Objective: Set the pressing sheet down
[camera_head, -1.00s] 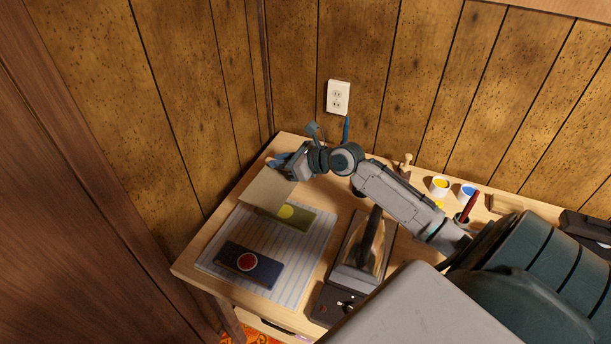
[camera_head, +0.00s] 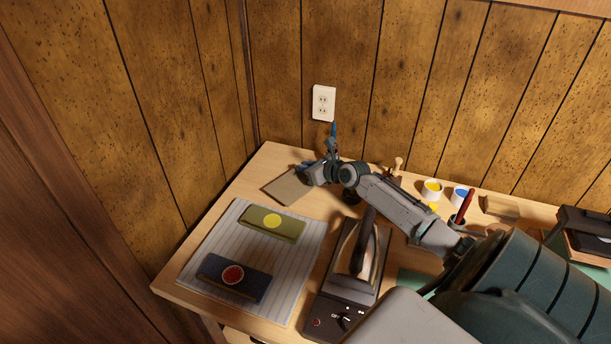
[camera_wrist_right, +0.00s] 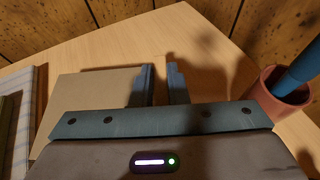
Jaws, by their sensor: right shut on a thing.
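The pressing sheet (camera_head: 286,189) is a flat tan rectangle at the table's back left, behind the striped cloth. It lies level, on or just above the wood; I cannot tell whether it fully touches. My right gripper (camera_head: 306,170) is at its back right edge, shut on it and low over the table. In the right wrist view, the sheet (camera_wrist_right: 92,92) extends left from my right gripper's fingers (camera_wrist_right: 161,82), and its near part is hidden behind the gripper body. My left gripper is not in view.
The striped cloth (camera_head: 210,249) bears an olive piece with a yellow disc (camera_head: 273,223) and a navy piece with a red disc (camera_head: 234,277). An iron (camera_head: 364,250) stands right of it. A terracotta pot (camera_wrist_right: 275,92) is close right of my gripper. Bare wood lies behind the sheet.

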